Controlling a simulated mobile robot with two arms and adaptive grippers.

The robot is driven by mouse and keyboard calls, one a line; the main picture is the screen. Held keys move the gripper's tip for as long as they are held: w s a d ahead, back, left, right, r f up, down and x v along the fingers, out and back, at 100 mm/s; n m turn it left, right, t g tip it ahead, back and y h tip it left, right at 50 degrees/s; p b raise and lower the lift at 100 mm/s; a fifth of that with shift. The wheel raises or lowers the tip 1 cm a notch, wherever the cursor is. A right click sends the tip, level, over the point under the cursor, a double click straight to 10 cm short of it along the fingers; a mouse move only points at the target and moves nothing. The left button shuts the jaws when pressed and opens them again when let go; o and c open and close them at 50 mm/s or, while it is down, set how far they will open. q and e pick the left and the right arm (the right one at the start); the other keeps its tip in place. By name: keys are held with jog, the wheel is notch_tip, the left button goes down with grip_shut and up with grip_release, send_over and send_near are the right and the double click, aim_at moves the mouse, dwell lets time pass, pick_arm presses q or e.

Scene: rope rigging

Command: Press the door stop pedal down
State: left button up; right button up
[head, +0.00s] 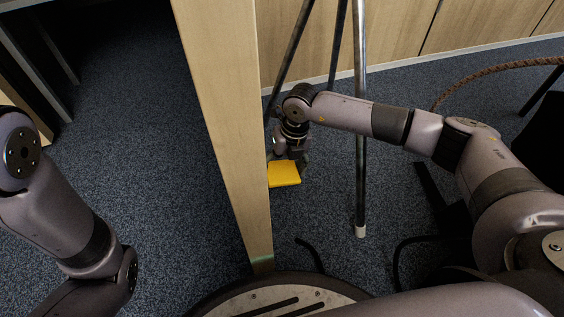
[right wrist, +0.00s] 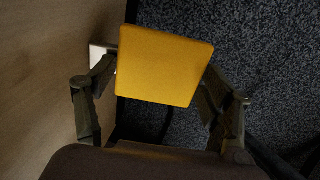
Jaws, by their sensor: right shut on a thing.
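The yellow door stop pedal (head: 284,174) is a flat square plate beside the lower part of the wooden door (head: 222,120), above the carpet. In the right wrist view the pedal (right wrist: 165,66) fills the upper middle, between the two fingers. My right gripper (head: 290,158) reaches down to it from above and is shut on it. The fingers lie along its left and right sides. A small white piece (right wrist: 99,57) shows beside the left finger, against the wood. How the pedal joins the door is hidden. My left arm shows at the left, but its gripper is out of view.
Metal tripod legs (head: 360,120) stand close behind and right of my right forearm. A brown rope (head: 490,72) curves at the upper right. Wood panels (head: 400,25) line the back. Open carpet (head: 140,130) lies left of the door.

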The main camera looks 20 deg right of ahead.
jog(key=shift+d+f+y, duration=0.1)
jog(key=shift+f+y, duration=0.6)
jog(key=shift+y, duration=0.4)
jog(key=o, duration=1.4)
jog(key=v, duration=1.2)
jog(key=shift+s, duration=0.1)
